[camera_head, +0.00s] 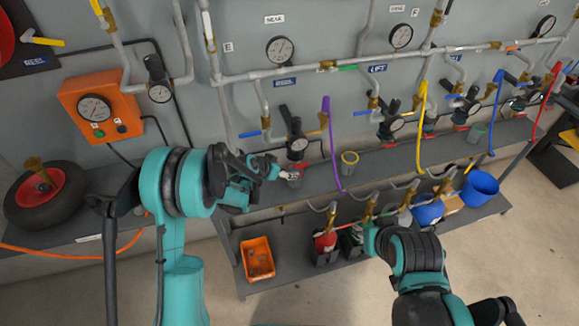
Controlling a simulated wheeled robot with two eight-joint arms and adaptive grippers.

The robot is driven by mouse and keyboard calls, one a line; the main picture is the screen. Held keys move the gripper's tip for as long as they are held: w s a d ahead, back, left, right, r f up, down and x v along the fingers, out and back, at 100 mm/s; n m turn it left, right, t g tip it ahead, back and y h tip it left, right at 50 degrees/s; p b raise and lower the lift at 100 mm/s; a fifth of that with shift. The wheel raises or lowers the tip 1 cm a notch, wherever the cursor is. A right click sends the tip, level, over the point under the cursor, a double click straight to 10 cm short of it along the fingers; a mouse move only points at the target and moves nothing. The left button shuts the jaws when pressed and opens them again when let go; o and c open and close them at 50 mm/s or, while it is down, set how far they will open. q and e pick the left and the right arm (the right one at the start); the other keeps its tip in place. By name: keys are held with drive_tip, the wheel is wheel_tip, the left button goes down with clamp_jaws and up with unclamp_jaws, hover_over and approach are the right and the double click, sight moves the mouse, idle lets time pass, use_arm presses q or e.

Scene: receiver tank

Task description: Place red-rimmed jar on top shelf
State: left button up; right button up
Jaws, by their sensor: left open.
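My left gripper (284,175) is open at the front of the upper shelf (250,203). Its fingertips are right beside a small grey jar (294,181), which they partly cover. The jar seems to stand upright on that shelf; its rim colour is too small and covered to tell for sure. A yellow-rimmed jar (349,163) stands farther right on the same shelf, and a greenish jar (476,133) farther still. My right arm reaches over the lower shelf at the right; its fingers do not show.
Hanging purple (331,145) and yellow (420,130) hoses, gauges and blue-handled valves line the wall above the shelf. A black wheel (45,195) lies at left.

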use_arm(q)
drive_tip(key=s+a+r+n+y, duration=0.1)
drive_tip(key=s+a+r+n, duration=0.15)
drive_tip(key=s+r, duration=0.5)
drive_tip(key=s+a+r+n+y, duration=0.1)
drive_tip(key=s+a+r, duration=0.3)
drive_tip(key=s+r, duration=0.4)
drive_tip(key=s+a+r+n+y, duration=0.1)
drive_tip(key=s+a+n, duration=0.1)
drive_tip(key=s, duration=0.7)
drive_tip(key=s+a+r+n+y, duration=0.1)
drive_tip(key=s+a+r+y, duration=0.1)
drive_tip(key=s+a, duration=0.3)
drive_tip(key=s, duration=0.4)
drive_tip(key=shift+s+n, duration=0.2)
drive_tip(key=shift+n, duration=0.15)
drive_tip(key=shift+c, duration=0.4)
